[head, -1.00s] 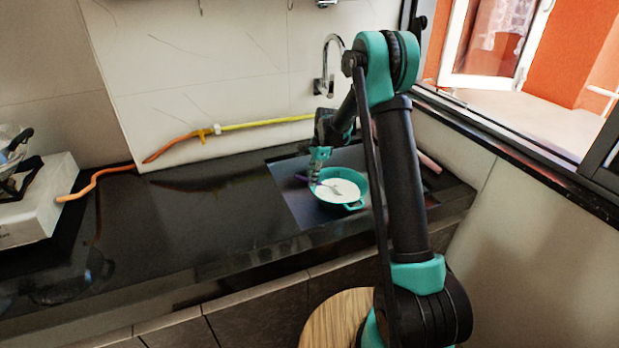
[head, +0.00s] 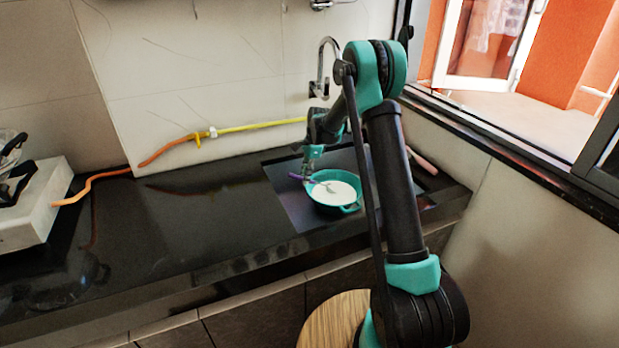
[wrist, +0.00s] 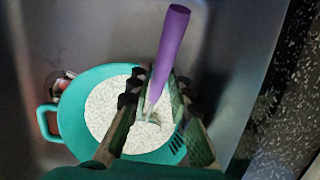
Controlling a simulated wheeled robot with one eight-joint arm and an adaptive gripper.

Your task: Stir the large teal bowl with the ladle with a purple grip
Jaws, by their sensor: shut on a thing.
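The large teal bowl (head: 327,204) stands in the sink recess, filled with white grainy contents. The ladle's purple grip (head: 298,177) pokes out past the bowl's left rim in the head view. In the wrist view the purple grip (wrist: 172,45) slants up between my fingers, and the metal ladle end (wrist: 150,116) rests at the white contents inside the bowl (wrist: 70,120). My gripper (wrist: 157,92) is shut on the ladle, over the bowl's rim; it also shows in the head view (head: 308,168). The deepest part of the ladle is hidden.
A faucet (head: 322,70) rises behind the bowl. A yellow and orange hose (head: 165,148) runs along the wall. A white stove (head: 35,205) stands at the far left. The dark counter (head: 180,225) between is clear. A round wooden stool (head: 335,315) is below the edge.

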